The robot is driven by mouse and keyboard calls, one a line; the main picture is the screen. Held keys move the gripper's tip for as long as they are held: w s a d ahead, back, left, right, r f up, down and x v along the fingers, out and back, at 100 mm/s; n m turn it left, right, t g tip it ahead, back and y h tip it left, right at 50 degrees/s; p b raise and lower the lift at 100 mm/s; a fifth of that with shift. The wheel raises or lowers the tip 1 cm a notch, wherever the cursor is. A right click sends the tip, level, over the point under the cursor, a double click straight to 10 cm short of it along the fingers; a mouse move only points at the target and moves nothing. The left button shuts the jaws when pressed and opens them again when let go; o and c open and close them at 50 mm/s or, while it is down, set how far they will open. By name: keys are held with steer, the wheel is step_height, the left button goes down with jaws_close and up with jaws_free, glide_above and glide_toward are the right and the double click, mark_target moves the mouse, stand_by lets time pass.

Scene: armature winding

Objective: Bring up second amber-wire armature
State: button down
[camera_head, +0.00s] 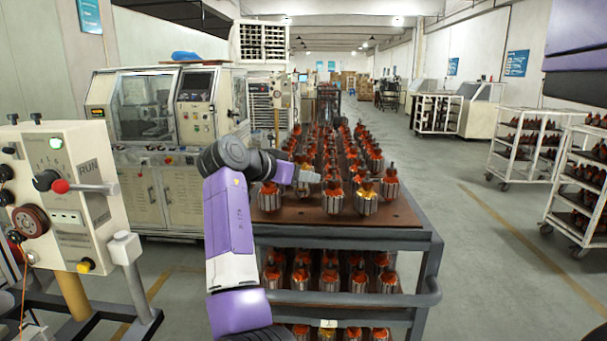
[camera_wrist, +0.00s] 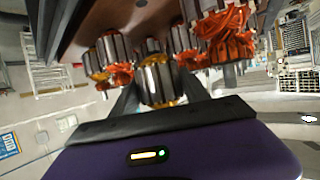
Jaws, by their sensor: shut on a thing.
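Several armatures stand on the brown top of the cart (camera_head: 285,217); each has a silver slotted core and most have orange-red wire. An armature with amber wire (camera_wrist: 158,80) sits between the fingers of my gripper (camera_wrist: 160,92) in the wrist view, and the fingers are shut on it. I cannot tell whether the held one is clear of the cart top.
Orange-wire armatures crowd close to the held one, including one (camera_wrist: 222,32) in the wrist view. More armatures fill the cart's lower shelf. A control box (camera_head: 65,195) stands at the left, a machine (camera_head: 165,120) behind it. The aisle at right is clear up to the racks (camera_head: 525,150).

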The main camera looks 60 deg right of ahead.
mark_target(300, 192)
steer(key=shift+f+b, duration=1.2)
steer(key=shift+f, duration=0.8)
steer(key=shift+a+f, duration=0.1)
steer(key=shift+f, duration=0.45)
stand_by(1.4)
steer(key=shift+c, duration=2.3)
jaws_free()
steer(key=shift+f, duration=0.3)
steer(key=r+b+v, duration=0.1)
steer(key=b+v, duration=0.1)
steer(key=v, duration=0.6)
steer(key=shift+r, duration=0.15)
